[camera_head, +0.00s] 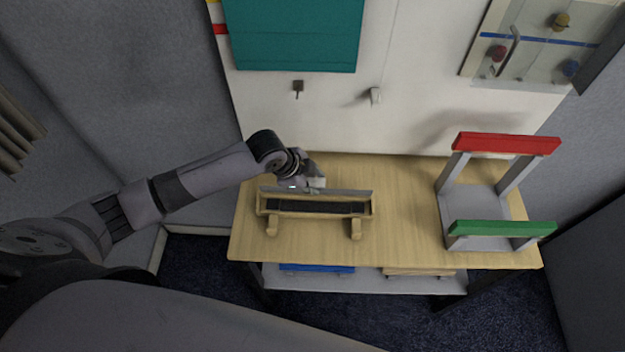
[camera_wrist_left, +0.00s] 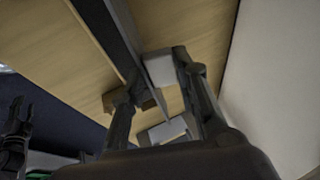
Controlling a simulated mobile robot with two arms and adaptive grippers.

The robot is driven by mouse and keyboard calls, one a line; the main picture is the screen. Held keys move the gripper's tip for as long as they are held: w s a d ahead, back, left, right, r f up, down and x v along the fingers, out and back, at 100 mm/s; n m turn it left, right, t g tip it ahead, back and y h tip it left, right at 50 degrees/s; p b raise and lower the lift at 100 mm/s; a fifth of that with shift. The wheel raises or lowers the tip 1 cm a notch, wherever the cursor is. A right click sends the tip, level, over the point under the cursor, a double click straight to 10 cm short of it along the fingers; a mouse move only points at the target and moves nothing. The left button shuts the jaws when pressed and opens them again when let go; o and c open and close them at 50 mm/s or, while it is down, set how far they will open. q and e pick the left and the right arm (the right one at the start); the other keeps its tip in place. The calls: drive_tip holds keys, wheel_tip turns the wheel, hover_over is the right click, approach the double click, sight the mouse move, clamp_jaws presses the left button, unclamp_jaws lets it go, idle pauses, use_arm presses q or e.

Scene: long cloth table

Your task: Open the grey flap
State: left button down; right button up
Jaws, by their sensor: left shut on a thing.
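A low wooden box (camera_head: 363,207) with two rounded wooden feet and a dark slot along its length stands on the wooden table. The long thin grey flap (camera_head: 350,192) stands up along the box's back edge. My left gripper (camera_head: 314,184) is at the middle of the flap, reaching in from behind. In the left wrist view, my left gripper (camera_wrist_left: 152,85) is shut with its two fingers on either side of the thin grey flap (camera_wrist_left: 122,22). The flap's part between the fingers is partly hidden. My right gripper is not seen in the head view.
The wooden table (camera_head: 400,225) is clear between the box and a grey stand with a red bar (camera_head: 505,144) and a green bar (camera_head: 502,229) at the right. A white wall panel (camera_head: 420,120) with hooks rises behind. A lower shelf (camera_head: 370,282) holds flat things.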

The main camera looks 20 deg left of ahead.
use_arm(q)
drive_tip(key=shift+w+a+r+g+p, duration=0.15)
drive_tip(key=shift+w+g+p, duration=0.15)
drive_tip(key=shift+w+g, duration=0.25)
drive_tip(key=shift+w+f+n+g+h, duration=0.3)
drive_tip(key=shift+w+g+h, duration=0.1)
drive_tip(key=shift+g, duration=0.35)
drive_tip(key=g+b, duration=0.1)
drive_tip(key=w+g+b, duration=0.1)
drive_tip(key=g+b, duration=0.1)
drive_tip(key=b, duration=0.1)
drive_tip(key=shift+w+a+f+n+h, duration=0.2)
drive_tip(key=shift+a+f+n+h, duration=0.1)
drive_tip(key=shift+h, duration=0.1)
drive_tip(key=c, duration=1.3)
unclamp_jaws()
